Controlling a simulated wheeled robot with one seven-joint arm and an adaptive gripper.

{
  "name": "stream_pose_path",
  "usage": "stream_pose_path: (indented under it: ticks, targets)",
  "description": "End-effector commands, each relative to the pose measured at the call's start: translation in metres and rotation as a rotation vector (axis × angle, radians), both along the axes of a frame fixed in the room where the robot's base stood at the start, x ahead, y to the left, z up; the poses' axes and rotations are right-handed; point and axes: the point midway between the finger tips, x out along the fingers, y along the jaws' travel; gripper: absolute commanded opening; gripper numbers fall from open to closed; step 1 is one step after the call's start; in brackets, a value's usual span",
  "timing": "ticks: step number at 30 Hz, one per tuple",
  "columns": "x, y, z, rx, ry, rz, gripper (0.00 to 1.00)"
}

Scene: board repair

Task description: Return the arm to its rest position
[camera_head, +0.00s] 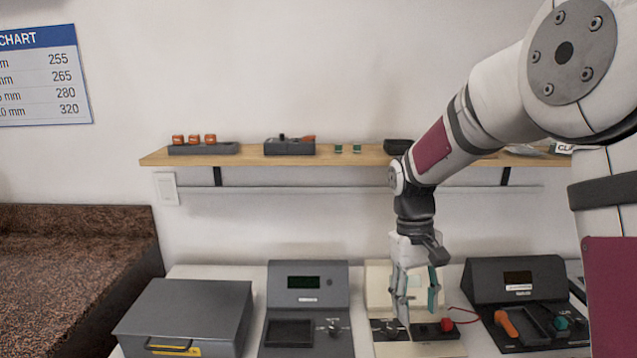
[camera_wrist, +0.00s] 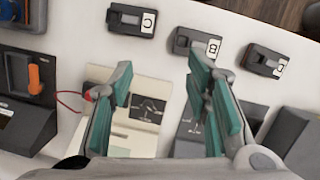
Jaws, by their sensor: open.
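My gripper (camera_head: 417,296) hangs from my bent arm, pointing down over the beige device (camera_head: 381,277) on the white table. In the wrist view my gripper (camera_wrist: 165,100) has its two teal-padded fingers wide apart with nothing between them. Beyond the fingertips lie small dark blocks marked C (camera_wrist: 131,20), B (camera_wrist: 197,42) and another letter (camera_wrist: 263,61). In the head view the fingers overlap the beige device's face, and I cannot tell whether they touch it.
A grey case (camera_head: 190,312), a dark device with a green display (camera_head: 308,282) and a dark station with an orange-handled tool (camera_head: 507,324) flank the beige device. A wooden shelf (camera_head: 350,158) with small parts runs behind my arm. A speckled counter (camera_head: 70,270) stands left.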

Motion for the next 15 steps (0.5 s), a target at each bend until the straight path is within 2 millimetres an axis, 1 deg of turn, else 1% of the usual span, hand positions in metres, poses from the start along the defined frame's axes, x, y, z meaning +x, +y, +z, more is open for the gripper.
stream_pose_path:
  ticks: [1,5,6,8,12,15]
  targets:
    - [-0.009,-0.001,0.017,0.001,-0.029,-0.008,0.44]
    - [-0.039,-0.004,0.056,0.006,-0.106,-0.035,0.44]
    - [-0.049,-0.005,0.067,0.009,-0.13,-0.043,0.44]
    - [-0.065,-0.006,0.082,0.012,-0.166,-0.056,0.44]
    - [-0.104,-0.009,0.112,0.022,-0.252,-0.085,0.44]
    - [-0.132,-0.011,0.128,0.031,-0.311,-0.107,0.44]
